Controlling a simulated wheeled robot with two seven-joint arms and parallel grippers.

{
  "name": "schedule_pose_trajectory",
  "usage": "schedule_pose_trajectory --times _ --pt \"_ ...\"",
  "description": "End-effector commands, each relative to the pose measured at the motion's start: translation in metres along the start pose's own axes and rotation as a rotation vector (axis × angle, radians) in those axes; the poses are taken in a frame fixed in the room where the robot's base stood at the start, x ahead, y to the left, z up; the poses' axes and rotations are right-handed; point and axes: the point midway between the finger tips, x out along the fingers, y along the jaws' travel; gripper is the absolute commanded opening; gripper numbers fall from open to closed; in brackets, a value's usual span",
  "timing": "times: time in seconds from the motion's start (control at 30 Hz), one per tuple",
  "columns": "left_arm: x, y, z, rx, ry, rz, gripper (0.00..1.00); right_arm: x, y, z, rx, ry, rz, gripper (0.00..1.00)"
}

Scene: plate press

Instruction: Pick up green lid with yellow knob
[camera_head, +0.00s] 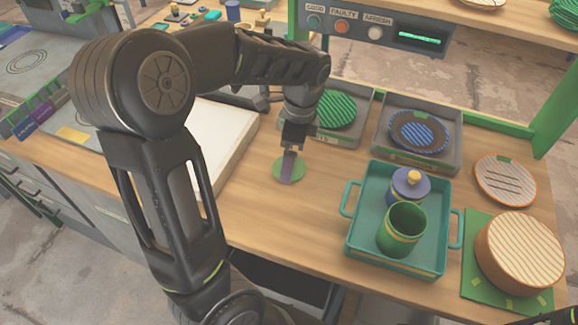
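A flat green round lid (280,172) lies on the wooden worktop, left of the teal tray. My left gripper (288,167) reaches down over it, its fingertips at the middle of the lid. The fingers hide the lid's centre, so no yellow knob shows, and I cannot tell whether they are open or closed on it. A dark piece, perhaps of my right arm, shows at the bottom right corner; its gripper cannot be made out.
The teal tray (365,257) holds an open green cup (395,240) and a purple-lidded pot (408,189) with a yellow knob. Behind are grey trays with a green plate (336,111) and a blue plate (418,132). A striped round block (520,255) stands at right.

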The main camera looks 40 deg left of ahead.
Motion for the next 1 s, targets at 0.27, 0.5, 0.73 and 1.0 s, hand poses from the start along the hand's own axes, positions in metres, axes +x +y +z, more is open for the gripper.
schedule_pose_trajectory --times 0.27,0.5,0.73,1.0 --pt "0.031 0.000 0.001 0.001 0.000 0.000 1.00 -0.004 -0.001 0.000 0.000 0.000 0.000 0.36" --pt "0.031 0.000 0.000 0.000 0.000 0.000 1.00 -0.003 -0.001 0.000 0.000 0.000 0.000 0.36" --pt "0.031 0.000 0.000 0.000 0.001 0.000 1.00 -0.003 -0.001 0.000 0.000 0.000 0.000 0.36" --pt "0.031 0.000 0.000 0.000 0.001 0.000 0.87 -0.003 -0.001 0.000 0.000 0.000 0.000 0.36"
